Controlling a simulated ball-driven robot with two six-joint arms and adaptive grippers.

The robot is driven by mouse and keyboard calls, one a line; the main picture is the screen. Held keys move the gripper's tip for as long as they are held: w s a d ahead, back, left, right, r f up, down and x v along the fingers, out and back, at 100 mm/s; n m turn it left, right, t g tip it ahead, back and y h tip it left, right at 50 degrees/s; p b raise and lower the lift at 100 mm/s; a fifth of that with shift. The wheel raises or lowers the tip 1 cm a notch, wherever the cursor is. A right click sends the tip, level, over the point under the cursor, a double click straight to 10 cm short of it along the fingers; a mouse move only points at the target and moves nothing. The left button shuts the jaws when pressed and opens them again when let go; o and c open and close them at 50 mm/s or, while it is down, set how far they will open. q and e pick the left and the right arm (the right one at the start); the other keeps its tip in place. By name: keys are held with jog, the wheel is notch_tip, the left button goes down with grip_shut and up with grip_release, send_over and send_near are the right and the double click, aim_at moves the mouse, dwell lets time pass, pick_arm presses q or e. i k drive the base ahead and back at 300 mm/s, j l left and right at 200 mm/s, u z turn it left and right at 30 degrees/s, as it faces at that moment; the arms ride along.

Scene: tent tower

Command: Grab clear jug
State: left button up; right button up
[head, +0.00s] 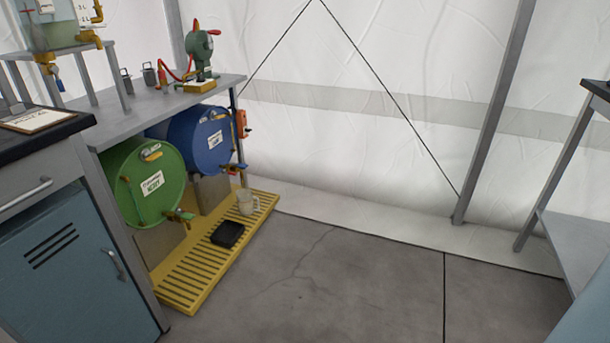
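The clear jug (247,203) stands upright on the yellow slatted drip tray (190,283), near the tray's far right end. It looks pale and see-through, with a handle on its right side. It sits just in front of and below the blue drum. Neither of my grippers is in the head view.
A green drum (135,190) and a blue drum (195,137) lie under a grey bench (160,107), their taps over the tray. A black box (228,234) sits on the tray before the jug. A blue cabinet (75,275) stands left. Concrete floor (370,285) is clear.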

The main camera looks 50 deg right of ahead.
aim_at(245, 196)
jog(key=z, duration=1.15)
jog(key=i+l+u, duration=0.1)
jog(key=u, duration=0.35)
jog(key=i+l+u, duration=0.1)
jog(key=u, duration=0.4)
jog(key=i+l+u, duration=0.1)
jog(key=u, duration=0.35)
jog(key=i+l+u, duration=0.15)
jog(key=l+u, duration=0.25)
jog(key=l, duration=0.85)
jog(key=l+u, duration=0.45)
jog(key=l, duration=0.8)
